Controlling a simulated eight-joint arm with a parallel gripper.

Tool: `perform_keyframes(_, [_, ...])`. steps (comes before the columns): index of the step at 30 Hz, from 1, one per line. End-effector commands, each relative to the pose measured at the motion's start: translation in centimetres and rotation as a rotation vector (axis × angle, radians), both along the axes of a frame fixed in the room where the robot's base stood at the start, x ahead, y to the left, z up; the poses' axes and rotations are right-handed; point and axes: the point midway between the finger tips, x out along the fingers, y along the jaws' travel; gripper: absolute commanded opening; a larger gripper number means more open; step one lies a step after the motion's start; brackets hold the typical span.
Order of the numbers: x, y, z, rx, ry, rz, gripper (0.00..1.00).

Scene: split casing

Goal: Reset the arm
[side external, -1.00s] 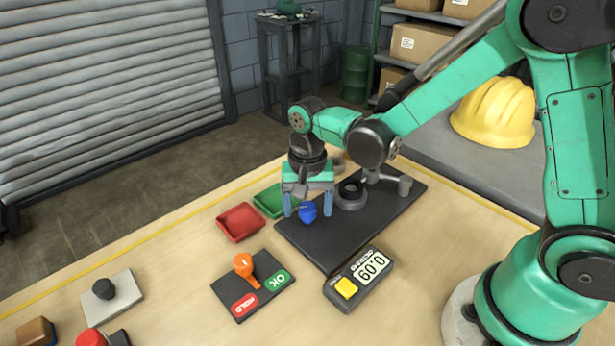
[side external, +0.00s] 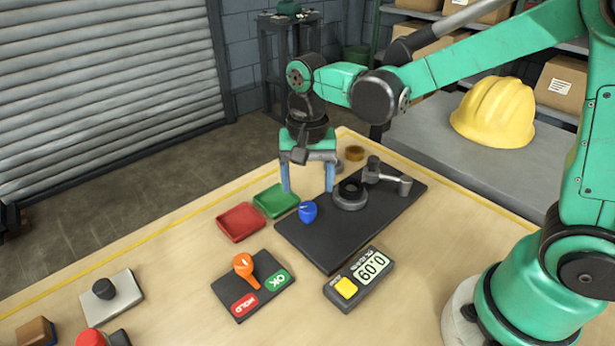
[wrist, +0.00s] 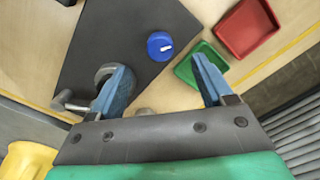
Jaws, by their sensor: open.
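My gripper (side external: 309,178) is open and empty, with its two blue fingers pointing down above the far side of the black plate (side external: 317,247). In the wrist view my gripper (wrist: 163,88) shows its fingers spread apart with nothing between them. A blue knob-like piece (side external: 308,212) stands on the plate below and apart from the fingers; it also shows in the wrist view (wrist: 160,46). A dark grey ring fixture (side external: 350,195) with a metal arm sits on the plate, partly behind a finger in the wrist view.
A red tray (side external: 241,222) and a green tray (side external: 276,201) lie left of the plate. A HOLD/OK panel with an orange lever (side external: 246,270) and a display box (side external: 358,279) reading 0.09 stand in front. A yellow helmet (side external: 494,112) rests on a grey surface behind.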

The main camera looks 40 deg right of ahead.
Motion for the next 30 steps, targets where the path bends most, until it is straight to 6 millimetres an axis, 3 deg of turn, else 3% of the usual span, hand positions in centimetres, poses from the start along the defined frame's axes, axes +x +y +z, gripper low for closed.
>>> perform_keyframes(8, [-0.6, -0.6, 1.2, 0.006, -0.061, 0.067, 0.73])
perform_keyframes(18, [-4.4, -3.3, 5.1, -0.077, -0.409, 0.455, 0.73])
perform_keyframes(24, [-5.9, -4.2, 5.5, -0.175, -0.549, 0.624, 0.73])
perform_keyframes(30, [-6.3, -4.5, 5.6, -0.219, -0.595, 0.682, 0.73])
